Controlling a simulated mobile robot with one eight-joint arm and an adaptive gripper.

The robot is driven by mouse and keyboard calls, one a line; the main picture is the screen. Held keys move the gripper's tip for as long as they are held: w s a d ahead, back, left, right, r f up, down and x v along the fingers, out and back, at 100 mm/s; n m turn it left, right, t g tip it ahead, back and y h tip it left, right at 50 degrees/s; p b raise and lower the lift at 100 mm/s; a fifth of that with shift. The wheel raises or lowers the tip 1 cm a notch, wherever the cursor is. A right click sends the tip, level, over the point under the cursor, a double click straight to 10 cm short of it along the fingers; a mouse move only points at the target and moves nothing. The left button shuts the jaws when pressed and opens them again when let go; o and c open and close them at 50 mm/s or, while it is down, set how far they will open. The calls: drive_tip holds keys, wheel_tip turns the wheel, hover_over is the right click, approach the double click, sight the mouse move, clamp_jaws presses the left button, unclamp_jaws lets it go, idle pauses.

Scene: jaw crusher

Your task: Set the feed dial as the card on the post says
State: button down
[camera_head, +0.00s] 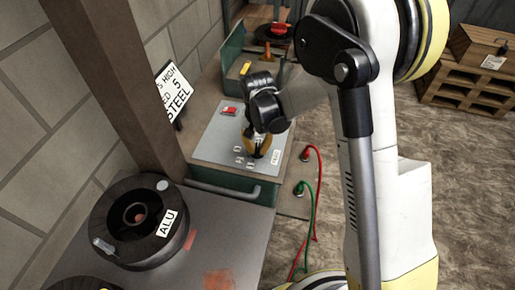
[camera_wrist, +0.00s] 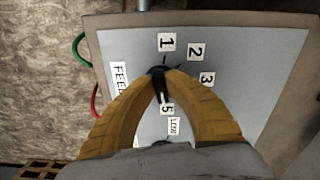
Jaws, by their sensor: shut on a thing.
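The card (camera_head: 174,92) shows beside the brown post, its left part hidden; I can read "HIGH", "5" and "STEEL". The feed dial (camera_wrist: 164,98) is a black knob on the grey panel (camera_wrist: 125,45), with number labels 1 (camera_wrist: 166,42), 2 (camera_wrist: 195,52), 3 (camera_wrist: 207,79) and 5 (camera_wrist: 167,109) around it. The yellow-brown fingers of my gripper (camera_wrist: 160,71) are closed on the knob. Its dark pointer seems to point down toward the 5. No 4 label shows; my right finger covers that stretch.
A red switch (camera_head: 230,110) sits on the panel's far side. A spool marked ALU (camera_head: 135,220) stands on the near bench. Red (camera_head: 318,190) and green (camera_head: 311,215) cables hang at the panel's right. A wooden crate (camera_head: 480,50) stands at the far right.

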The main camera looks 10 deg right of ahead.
sight(258, 148)
idle(0.3)
drive_tip(key=c, duration=1.4)
unclamp_jaws()
wheel_tip(258, 148, up, 12)
